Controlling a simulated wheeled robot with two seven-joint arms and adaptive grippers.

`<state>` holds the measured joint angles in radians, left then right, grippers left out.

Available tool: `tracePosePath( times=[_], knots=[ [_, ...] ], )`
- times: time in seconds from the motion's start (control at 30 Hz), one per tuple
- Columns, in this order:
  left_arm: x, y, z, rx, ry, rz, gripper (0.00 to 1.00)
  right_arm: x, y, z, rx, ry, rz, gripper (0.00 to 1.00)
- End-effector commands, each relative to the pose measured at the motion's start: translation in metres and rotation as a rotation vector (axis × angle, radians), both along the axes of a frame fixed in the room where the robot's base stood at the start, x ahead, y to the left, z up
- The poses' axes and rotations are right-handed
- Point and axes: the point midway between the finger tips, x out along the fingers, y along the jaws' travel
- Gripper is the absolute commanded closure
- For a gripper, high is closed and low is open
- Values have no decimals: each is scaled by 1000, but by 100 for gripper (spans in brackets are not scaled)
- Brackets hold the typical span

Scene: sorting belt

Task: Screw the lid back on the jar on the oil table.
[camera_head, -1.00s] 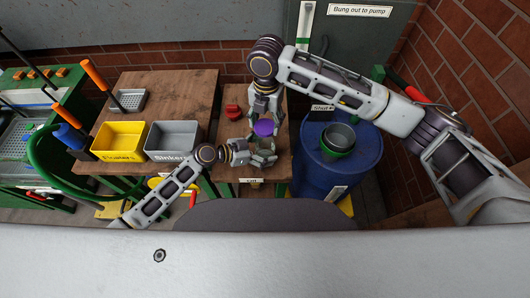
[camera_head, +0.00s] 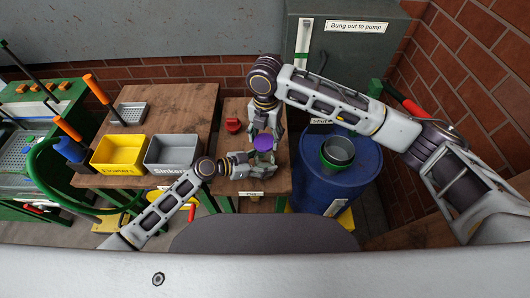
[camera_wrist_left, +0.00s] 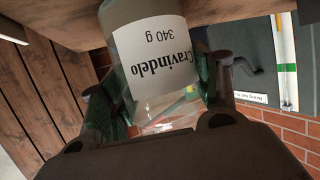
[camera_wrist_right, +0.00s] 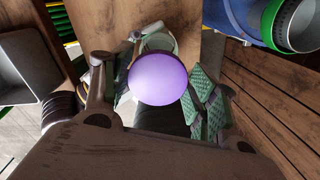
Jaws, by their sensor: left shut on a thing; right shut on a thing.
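The jar (camera_wrist_left: 155,45) is clear glass with a white label reading "Cravindelo 340 g". My left gripper (camera_wrist_left: 160,105) is shut on it, with a finger on each side. In the head view my left gripper (camera_head: 249,166) holds it over the oil table (camera_head: 235,110); the jar is mostly hidden there. The purple lid (camera_head: 263,142) is above the left gripper. It also shows in the right wrist view (camera_wrist_right: 158,78), face on, between the fingers of my right gripper (camera_wrist_right: 158,92), which is shut on it.
A red object (camera_head: 233,125) lies on the table behind the grippers. A yellow bin (camera_head: 118,153) and a grey bin (camera_head: 172,152) stand to the left. A blue drum (camera_head: 345,182) with a green-and-grey container (camera_head: 337,152) stands to the right.

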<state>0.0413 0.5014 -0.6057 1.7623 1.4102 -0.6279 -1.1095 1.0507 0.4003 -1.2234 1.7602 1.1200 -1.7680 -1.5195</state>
Motion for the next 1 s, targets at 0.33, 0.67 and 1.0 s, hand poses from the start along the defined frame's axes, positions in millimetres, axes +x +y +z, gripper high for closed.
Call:
tracePosePath(
  times=[0.33,0.67,1.0],
  knots=[
    [0,0,0,0,0,0,81,0,0,-33,-1,2,-1,47],
    [0,0,0,0,0,0,81,0,0,-43,-1,-1,0,47],
    [0,0,0,0,0,0,81,0,0,-43,-1,-1,0,47]
  ],
)
